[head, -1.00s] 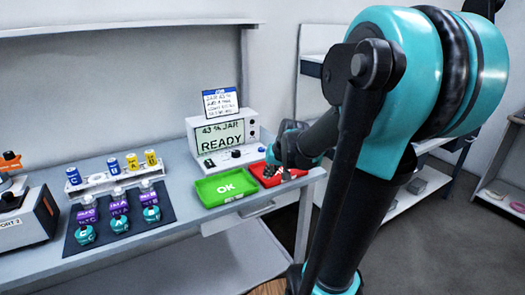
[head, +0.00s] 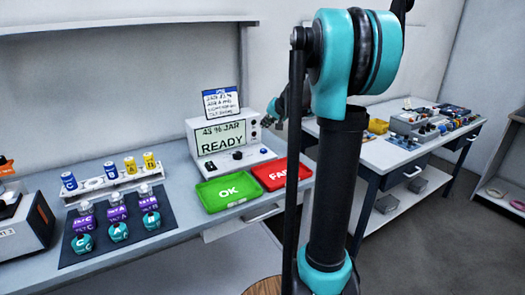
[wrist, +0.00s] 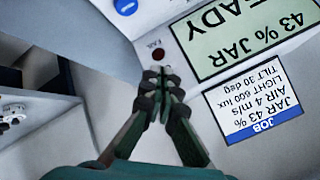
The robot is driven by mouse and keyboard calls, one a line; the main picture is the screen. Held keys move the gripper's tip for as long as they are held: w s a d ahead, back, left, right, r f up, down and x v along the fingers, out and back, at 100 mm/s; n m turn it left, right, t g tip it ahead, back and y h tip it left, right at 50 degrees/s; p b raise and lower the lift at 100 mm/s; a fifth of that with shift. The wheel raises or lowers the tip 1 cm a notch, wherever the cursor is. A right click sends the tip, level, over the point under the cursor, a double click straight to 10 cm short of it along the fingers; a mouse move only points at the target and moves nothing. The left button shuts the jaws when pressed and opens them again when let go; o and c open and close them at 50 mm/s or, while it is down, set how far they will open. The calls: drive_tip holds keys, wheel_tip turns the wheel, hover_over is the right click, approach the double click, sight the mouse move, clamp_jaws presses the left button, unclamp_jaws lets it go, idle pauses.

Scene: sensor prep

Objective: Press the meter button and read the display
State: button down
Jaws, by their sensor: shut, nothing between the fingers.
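The white meter (head: 203,160) stands at the back of the bench. Its lit display (head: 222,138) reads "43 % JAR READY"; it shows upside down in the wrist view (wrist: 240,35). A blue button (head: 237,155) is on its sloped front, also at the top edge of the wrist view (wrist: 125,5). A small dark red round part (wrist: 158,54) sits on the face beside the display. My gripper (head: 266,122) is shut and empty at the meter's upper right. In the wrist view its fingertips (wrist: 158,76) are just below the red part; I cannot tell whether they touch.
A green OK tray (head: 205,203) and red FAIL tray (head: 262,183) lie in front. Several jars stand on a dark mat (head: 70,252) at left.

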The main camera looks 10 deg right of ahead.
sight(265, 151)
idle(0.3)
drive_tip(key=shift+f, duration=4.4)
drive_tip(key=shift+f, duration=0.2)
drive_tip(key=shift+f, duration=0.2)
drive_tip(key=shift+f, duration=0.45)
drive_tip(key=shift+r, duration=0.85)
